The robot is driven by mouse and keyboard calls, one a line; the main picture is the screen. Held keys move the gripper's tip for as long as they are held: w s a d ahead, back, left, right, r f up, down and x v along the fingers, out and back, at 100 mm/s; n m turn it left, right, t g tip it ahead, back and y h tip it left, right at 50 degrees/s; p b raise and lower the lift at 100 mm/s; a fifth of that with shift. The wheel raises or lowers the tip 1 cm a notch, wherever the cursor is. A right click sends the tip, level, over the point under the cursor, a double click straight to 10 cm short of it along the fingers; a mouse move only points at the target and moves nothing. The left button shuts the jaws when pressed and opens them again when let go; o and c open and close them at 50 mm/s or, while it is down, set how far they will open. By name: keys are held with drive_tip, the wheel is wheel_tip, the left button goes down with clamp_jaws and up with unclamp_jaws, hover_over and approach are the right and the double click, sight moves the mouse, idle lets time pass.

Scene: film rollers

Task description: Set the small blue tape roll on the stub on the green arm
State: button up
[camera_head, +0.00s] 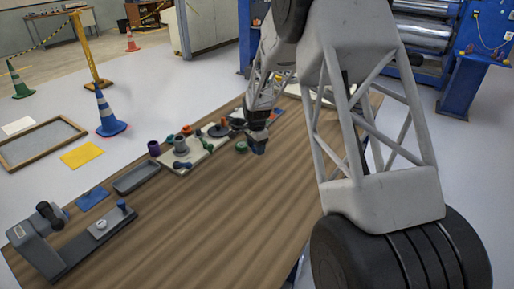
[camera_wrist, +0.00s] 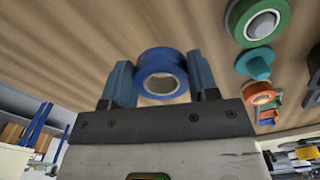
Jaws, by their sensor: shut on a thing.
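My gripper (camera_wrist: 161,68) is shut on a small blue tape roll (camera_wrist: 160,57), held between its two blue finger pads. The roll's pale core faces the wrist camera. In the head view my gripper (camera_head: 258,143) is low over the far part of the wooden table, and the roll cannot be told from the fingers there. A green ring with a grey centre (camera_wrist: 281,20) lies right of the roll in the wrist view, apart from it. It looks like the green piece (camera_head: 241,147) left of my gripper in the head view. I cannot make out a green arm with a stub for certain.
A teal piece (camera_wrist: 256,63) and an orange ring (camera_wrist: 262,88) lie at the right in the wrist view. A pale board (camera_head: 193,155) with several rollers stands left of my gripper. A grey tray (camera_head: 136,177) and a grey device (camera_head: 38,248) are nearer. The table's middle is bare.

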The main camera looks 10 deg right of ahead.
drive_tip(key=w+a+r+n, duration=0.3)
drive_tip(key=w+a+r, duration=0.1)
drive_tip(key=w+a, duration=0.8)
wheel_tip(320, 180, up, 3)
drive_tip(key=n, duration=0.3)
hover_over(197, 130)
drive_tip(key=shift+a+r, duration=0.1)
drive_tip(key=shift+r, duration=0.1)
drive_tip(key=shift+f, duration=0.25)
drive_tip(key=shift+f, duration=3.5)
drive_tip(key=shift+f, duration=0.1)
drive_tip(key=o, duration=1)
drive_tip(key=shift+r, duration=3.9)
